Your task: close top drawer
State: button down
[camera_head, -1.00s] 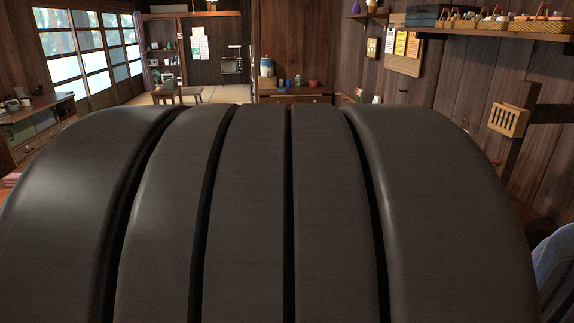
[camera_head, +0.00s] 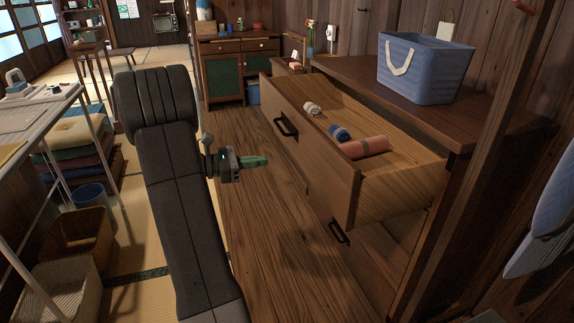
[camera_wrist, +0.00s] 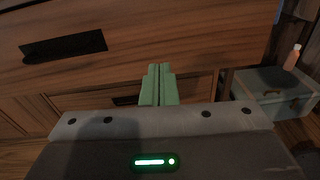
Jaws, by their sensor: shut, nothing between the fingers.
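The top drawer (camera_head: 312,150) of the wooden chest on the right is pulled well out. Inside lie a white roll (camera_head: 312,108), a blue roll (camera_head: 340,132) and a salmon-pink roll (camera_head: 364,147). Its front has a black handle (camera_head: 285,126). My gripper (camera_head: 262,161), with green fingers, is shut and empty, to the left of the drawer front and apart from it in the head view. In the wrist view the shut fingers (camera_wrist: 158,82) point toward the wooden front, with a black handle (camera_wrist: 64,47) up and to the left.
A blue basket (camera_head: 425,68) stands on the chest top (camera_head: 485,108). A lower drawer handle (camera_head: 340,232) shows below. Shelving with cushions (camera_head: 78,140) and baskets (camera_head: 78,236) stands left. A green-doored cabinet (camera_head: 240,70) stands behind. Wooden floor lies before the chest.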

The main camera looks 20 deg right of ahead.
jog(key=w+a+f, duration=0.1)
jog(key=w+f, duration=0.1)
jog(key=w, duration=0.1)
jog(key=b, duration=0.5)
send_near(307, 152)
jog(key=shift+n+t+h, duration=0.3)
jog(key=shift+n+h, duration=0.1)
jog(key=d, duration=0.6)
jog(key=shift+s+d+f, duration=0.1)
jog(key=shift+d+f, duration=0.2)
jog(key=shift+d, duration=0.05)
jog(key=shift+d, duration=0.15)
jog(key=d+p, duration=0.1)
jog(key=d, duration=0.8)
jog(key=d+p, duration=0.2)
jog(key=d, duration=0.7)
jog(key=w+d+p, duration=0.1)
jog(key=d, duration=0.8)
jog(key=shift+p, duration=0.3)
jog(key=shift+r, duration=0.35)
